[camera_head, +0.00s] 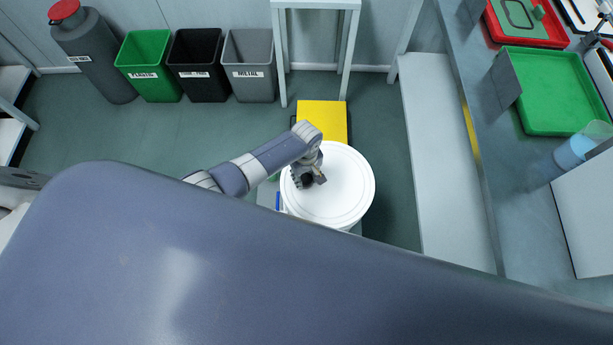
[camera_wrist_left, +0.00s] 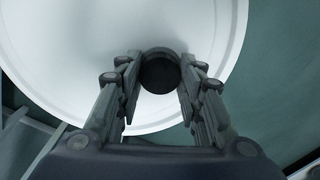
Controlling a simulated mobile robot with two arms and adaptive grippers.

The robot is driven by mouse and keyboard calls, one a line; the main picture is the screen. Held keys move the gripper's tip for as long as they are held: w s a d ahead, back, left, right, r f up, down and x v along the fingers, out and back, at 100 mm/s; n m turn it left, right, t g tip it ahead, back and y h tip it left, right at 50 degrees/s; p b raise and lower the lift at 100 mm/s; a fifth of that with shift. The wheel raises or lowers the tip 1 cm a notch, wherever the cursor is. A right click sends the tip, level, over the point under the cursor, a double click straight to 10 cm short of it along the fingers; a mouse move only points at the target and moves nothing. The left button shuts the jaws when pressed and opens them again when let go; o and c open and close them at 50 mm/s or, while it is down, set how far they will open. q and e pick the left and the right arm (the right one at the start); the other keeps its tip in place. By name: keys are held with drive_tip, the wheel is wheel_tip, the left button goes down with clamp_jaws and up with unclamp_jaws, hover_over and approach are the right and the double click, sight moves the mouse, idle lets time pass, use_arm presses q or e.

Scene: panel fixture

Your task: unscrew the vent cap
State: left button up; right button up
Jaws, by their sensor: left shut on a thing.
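The vent cap (camera_wrist_left: 160,74) is a small dark round cap on the white lid of a round drum. In the left wrist view it sits between the two fingertips of my left gripper (camera_wrist_left: 160,85). The gripper is shut on it. In the head view my left gripper (camera_head: 308,180) reaches down onto the left part of the white drum lid (camera_head: 345,190), and the cap is mostly hidden there by the gripper. My right gripper is in neither view.
A yellow object (camera_head: 322,118) stands just behind the drum. Green (camera_head: 148,62), black (camera_head: 195,65) and grey (camera_head: 250,65) bins line the wall beside a dark canister (camera_head: 90,50). A bench with a green tray (camera_head: 545,90) is at right.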

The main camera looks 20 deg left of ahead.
use_arm(q)
drive_tip(key=shift+n, duration=0.3)
drive_tip(key=shift+s+n+p, duration=0.15)
drive_tip(key=shift+n+p, duration=0.45)
drive_tip(key=shift+n, duration=1.1)
drive_tip(key=shift+d+n+p, duration=0.1)
drive_tip(key=shift+n+p, duration=0.3)
drive_tip(key=shift+n, duration=0.2)
drive_tip(key=shift+f+n, duration=0.1)
drive_tip(key=shift+n, duration=1.1)
